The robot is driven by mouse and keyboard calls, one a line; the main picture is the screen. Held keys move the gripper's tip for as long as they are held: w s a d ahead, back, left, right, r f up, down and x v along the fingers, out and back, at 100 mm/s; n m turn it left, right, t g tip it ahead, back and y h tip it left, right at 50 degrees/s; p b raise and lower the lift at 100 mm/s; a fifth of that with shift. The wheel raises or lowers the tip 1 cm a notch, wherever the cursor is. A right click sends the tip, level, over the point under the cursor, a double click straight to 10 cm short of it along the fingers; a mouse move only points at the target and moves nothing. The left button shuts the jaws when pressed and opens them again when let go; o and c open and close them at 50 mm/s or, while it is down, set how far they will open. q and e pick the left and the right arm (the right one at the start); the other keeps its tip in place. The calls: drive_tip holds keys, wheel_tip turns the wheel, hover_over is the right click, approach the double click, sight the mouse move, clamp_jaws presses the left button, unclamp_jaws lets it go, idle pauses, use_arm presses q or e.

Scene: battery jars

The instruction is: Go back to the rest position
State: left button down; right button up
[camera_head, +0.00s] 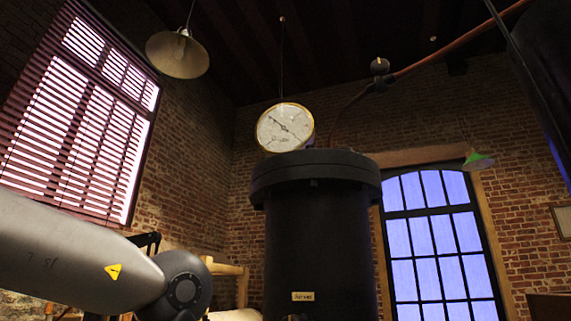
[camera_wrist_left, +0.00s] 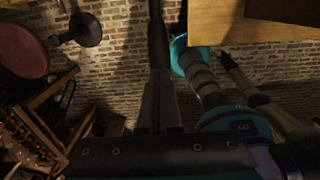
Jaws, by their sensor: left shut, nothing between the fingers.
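In the left wrist view my left gripper (camera_wrist_left: 157,40) shows as a dark, narrow pair of fingers closed together. Nothing is between them. It points toward a brick wall and appears to touch nothing. In the head view my left arm comes in from the lower left, a grey link with a yellow warning mark and a dark joint. Its gripper is outside that view. My right gripper shows in neither view.
A black cylinder (camera_head: 320,230) stands ahead, with a round gauge (camera_head: 285,127) above it. A lamp (camera_head: 178,54) hangs at upper left. A wooden rack (camera_wrist_left: 45,130) with small items is at left in the wrist view. A wooden board (camera_wrist_left: 250,20) is at its upper right.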

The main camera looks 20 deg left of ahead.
use_arm(q)
wheel_tip(320, 180, up, 2)
drive_tip(key=shift+r+p, duration=0.25)
drive_tip(key=shift+p, duration=0.4)
drive_tip(key=shift+f, duration=0.1)
